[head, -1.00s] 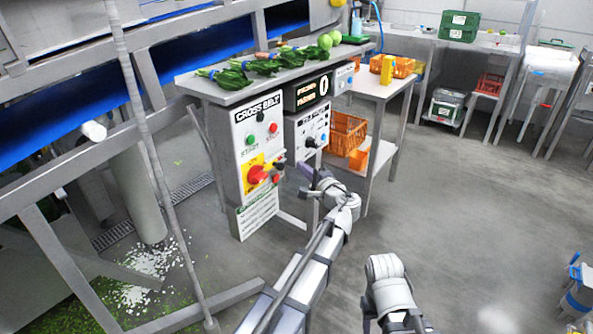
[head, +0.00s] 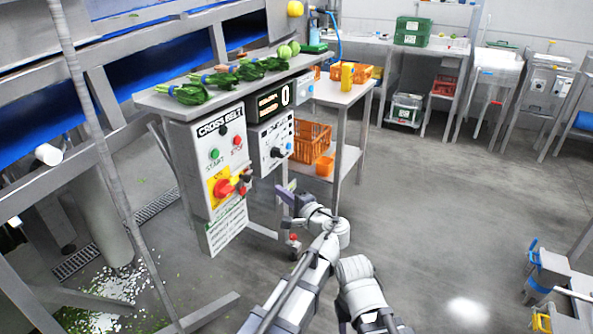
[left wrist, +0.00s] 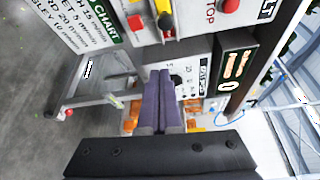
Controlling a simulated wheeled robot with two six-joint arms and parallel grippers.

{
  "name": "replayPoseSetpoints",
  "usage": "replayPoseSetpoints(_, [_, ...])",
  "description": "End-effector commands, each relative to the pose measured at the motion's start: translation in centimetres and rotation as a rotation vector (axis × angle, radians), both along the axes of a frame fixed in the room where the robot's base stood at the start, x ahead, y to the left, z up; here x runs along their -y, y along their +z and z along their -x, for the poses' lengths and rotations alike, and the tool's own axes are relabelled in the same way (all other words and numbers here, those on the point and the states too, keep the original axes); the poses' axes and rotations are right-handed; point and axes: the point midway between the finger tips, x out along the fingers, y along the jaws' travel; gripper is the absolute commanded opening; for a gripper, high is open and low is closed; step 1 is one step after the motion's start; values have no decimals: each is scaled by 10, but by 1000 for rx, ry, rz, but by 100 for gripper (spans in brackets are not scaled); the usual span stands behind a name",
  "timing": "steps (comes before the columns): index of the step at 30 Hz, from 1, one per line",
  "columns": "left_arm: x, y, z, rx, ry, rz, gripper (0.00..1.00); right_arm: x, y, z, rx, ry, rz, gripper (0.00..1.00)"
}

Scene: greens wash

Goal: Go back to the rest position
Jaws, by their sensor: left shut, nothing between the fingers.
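My left gripper (head: 281,192) shows in the head view in front of and below the control panels, clear of them. Its two purple fingers (left wrist: 160,95) are together with nothing between them in the left wrist view. Its arm (head: 305,280) reaches up from the bottom of the head view. A link of my other arm (head: 362,290) shows just right of it, but that arm's gripper is out of view.
The CROSS BELT panel (head: 207,160) and the panel with a dial (head: 274,135) stand close ahead under a bench (head: 150,100) with leafy bundles. A side table (head: 345,97) with orange crates (head: 309,141) is behind.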

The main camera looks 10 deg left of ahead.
Motion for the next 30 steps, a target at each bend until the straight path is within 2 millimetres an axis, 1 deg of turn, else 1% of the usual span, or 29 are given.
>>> replayPoseSetpoints(2, [-17,-16,11,-20,43,83,0,0,0,0,0,0,0,50])
replayPoseSetpoints(4, [-36,-41,27,-50,102,205,0,0,0,0,0,0,0,50])
replayPoseSetpoints(5, [-44,-53,36,-67,133,268,0,0,0,0,0,0,0,50])
replayPoseSetpoints(6, [-53,-71,48,-90,177,358,0,0,0,0,0,0,0,50])
replayPoseSetpoints(8, [-63,-97,68,-124,245,497,0,0,0,0,0,0,0,50])
replayPoseSetpoints(9, [-66,-113,82,-148,290,589,0,0,0,0,0,0,0,50])
replayPoseSetpoints(12, [-66,-148,114,-207,394,804,0,0,0,0,0,0,0,50])
replayPoseSetpoints(15, [-58,-170,138,-255,468,972,0,0,0,0,0,0,0,50])
replayPoseSetpoints(18, [-48,-183,155,-293,523,1097,0,0,0,0,0,0,0,50])
replayPoseSetpoints(21, [-38,-192,169,-327,566,1204,0,0,0,0,0,0,0,50])
replayPoseSetpoints(25, [-24,-198,185,-365,613,1325,0,0,0,0,0,0,0,50])
replayPoseSetpoints(30, [-7,-202,203,-414,662,1468,0,0,0,0,0,0,0,50])
